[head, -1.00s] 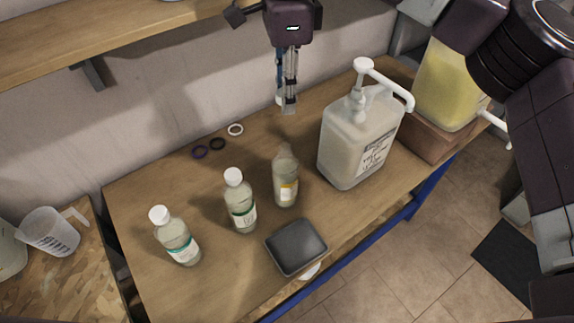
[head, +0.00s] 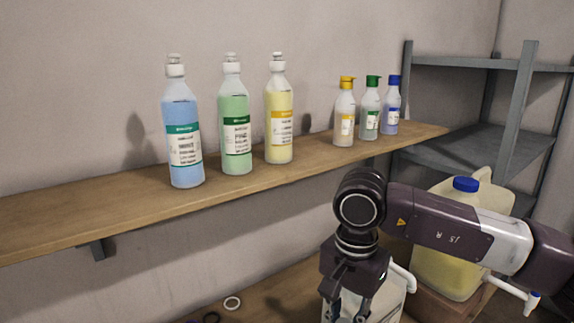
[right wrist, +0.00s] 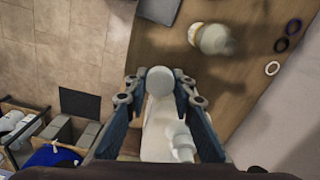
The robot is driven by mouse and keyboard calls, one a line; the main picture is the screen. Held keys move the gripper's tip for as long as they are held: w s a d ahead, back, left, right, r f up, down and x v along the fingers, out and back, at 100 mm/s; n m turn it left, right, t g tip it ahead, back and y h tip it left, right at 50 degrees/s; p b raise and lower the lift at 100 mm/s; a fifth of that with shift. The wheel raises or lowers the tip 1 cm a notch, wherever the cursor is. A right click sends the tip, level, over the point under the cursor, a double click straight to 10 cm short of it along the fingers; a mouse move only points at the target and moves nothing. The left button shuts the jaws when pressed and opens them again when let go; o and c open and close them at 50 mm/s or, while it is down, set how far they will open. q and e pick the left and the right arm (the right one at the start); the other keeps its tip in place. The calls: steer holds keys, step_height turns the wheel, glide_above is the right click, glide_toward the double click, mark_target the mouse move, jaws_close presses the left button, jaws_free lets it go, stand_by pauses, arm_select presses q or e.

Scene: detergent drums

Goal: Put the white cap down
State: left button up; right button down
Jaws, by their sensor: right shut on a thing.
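The white cap (right wrist: 160,81) shows as a round white disc between the fingertips of my right gripper (right wrist: 161,84) in the right wrist view. The gripper is shut on it and holds it above the workbench. The cap cannot be made out there. My left gripper is in neither current view.
A shelf (head: 110,195) carries several coloured bottles. A yellow jug (head: 445,262) with a blue cap stands right. In the wrist view, a blurred bottle (right wrist: 214,40), a dark tray (right wrist: 158,8) and rings, including a white ring (right wrist: 272,68), are on the wooden bench (right wrist: 165,45).

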steer(key=s+d+f+n, duration=0.6)
steer(key=s+d+n, duration=0.2)
steer(key=s, duration=0.3)
steer(key=shift+s+d+f, duration=0.2)
steer(key=shift+d+f, duration=0.05)
steer(key=shift+d, duration=0.05)
steer(key=shift+r, duration=0.1)
